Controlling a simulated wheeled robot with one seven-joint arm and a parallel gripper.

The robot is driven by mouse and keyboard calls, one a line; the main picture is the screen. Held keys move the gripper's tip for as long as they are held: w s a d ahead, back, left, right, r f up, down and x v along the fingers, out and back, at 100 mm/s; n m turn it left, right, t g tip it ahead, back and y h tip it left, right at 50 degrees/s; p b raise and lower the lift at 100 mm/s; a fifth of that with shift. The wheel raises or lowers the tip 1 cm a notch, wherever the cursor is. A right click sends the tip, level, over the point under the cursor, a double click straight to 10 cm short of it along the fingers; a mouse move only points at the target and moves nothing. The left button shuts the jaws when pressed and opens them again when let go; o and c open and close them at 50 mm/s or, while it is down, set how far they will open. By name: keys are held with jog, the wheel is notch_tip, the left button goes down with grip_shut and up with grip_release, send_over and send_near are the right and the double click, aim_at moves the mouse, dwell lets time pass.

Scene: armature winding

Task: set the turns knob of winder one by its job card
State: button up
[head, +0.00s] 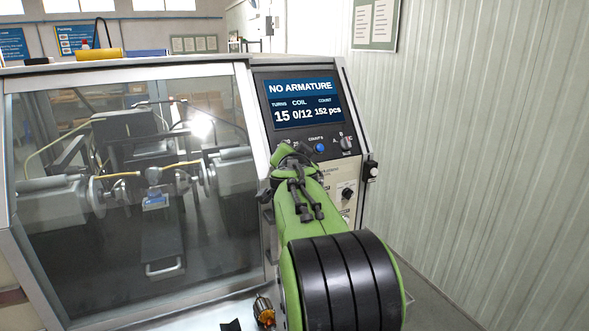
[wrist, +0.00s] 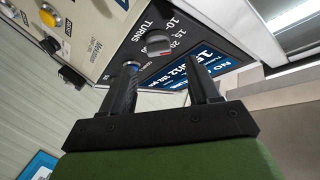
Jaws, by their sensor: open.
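The turns knob (wrist: 159,42) is grey and round, set in the dark panel beside the word TURNS and the marks 10, 15 and 20. Nothing is between the fingers. In the head view my green arm covers the knob and the gripper. The winder's screen (head: 304,101) reads NO ARMATURE, turns 15, coil 0/12, count 152 pcs. No job card can be read for certain.
A blue button (head: 320,148) and a lettered selector knob (head: 346,143) sit right of my arm. In the wrist view a yellow button (wrist: 48,17) is on the pale lower panel. The glazed winder enclosure (head: 130,190) is at left. Papers hang on a wall board (head: 375,22).

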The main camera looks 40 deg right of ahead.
jog(key=b+v, duration=0.2)
jog(key=v, duration=0.9)
jog(key=shift+s, duration=0.15)
